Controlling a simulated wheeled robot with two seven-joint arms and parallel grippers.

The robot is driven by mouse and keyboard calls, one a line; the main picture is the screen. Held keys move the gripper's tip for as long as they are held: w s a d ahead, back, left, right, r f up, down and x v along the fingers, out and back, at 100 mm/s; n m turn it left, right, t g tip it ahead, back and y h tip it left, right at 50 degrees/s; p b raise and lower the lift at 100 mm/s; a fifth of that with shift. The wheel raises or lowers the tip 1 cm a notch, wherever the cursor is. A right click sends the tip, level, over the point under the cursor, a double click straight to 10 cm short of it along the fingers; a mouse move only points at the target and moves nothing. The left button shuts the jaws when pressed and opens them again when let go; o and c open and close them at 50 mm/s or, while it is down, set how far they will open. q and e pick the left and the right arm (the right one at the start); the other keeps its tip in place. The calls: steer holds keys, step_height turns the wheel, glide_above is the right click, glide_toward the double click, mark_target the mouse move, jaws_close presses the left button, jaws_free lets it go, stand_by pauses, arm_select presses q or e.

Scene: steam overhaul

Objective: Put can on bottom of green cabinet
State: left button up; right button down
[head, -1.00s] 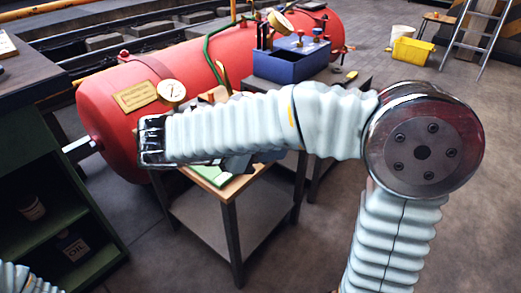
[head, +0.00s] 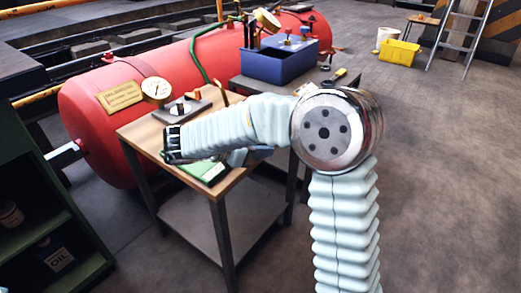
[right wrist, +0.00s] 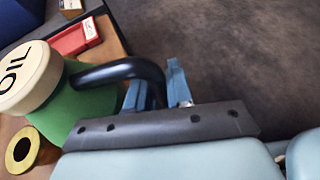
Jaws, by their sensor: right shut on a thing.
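In the right wrist view a green can (right wrist: 85,112) with a cream "OIL" end and a black handle is close to the camera. The blue fingers of my right gripper (right wrist: 157,86) are shut on the handle. In the head view my right arm reaches over the wooden table, and its gripper (head: 238,157) is mostly hidden. A green patch with a white label (head: 207,171) shows below it; I cannot tell if this is the can or whether the can touches the table. The dark green cabinet (head: 92,268) stands open at left. My left gripper is out of view.
A red tank (head: 88,135) lies behind the table (head: 150,130). A blue toolbox (head: 280,65) stands farther back.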

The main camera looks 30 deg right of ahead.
steer(key=c, duration=1)
jaws_free()
steer(key=shift+f, duration=0.1)
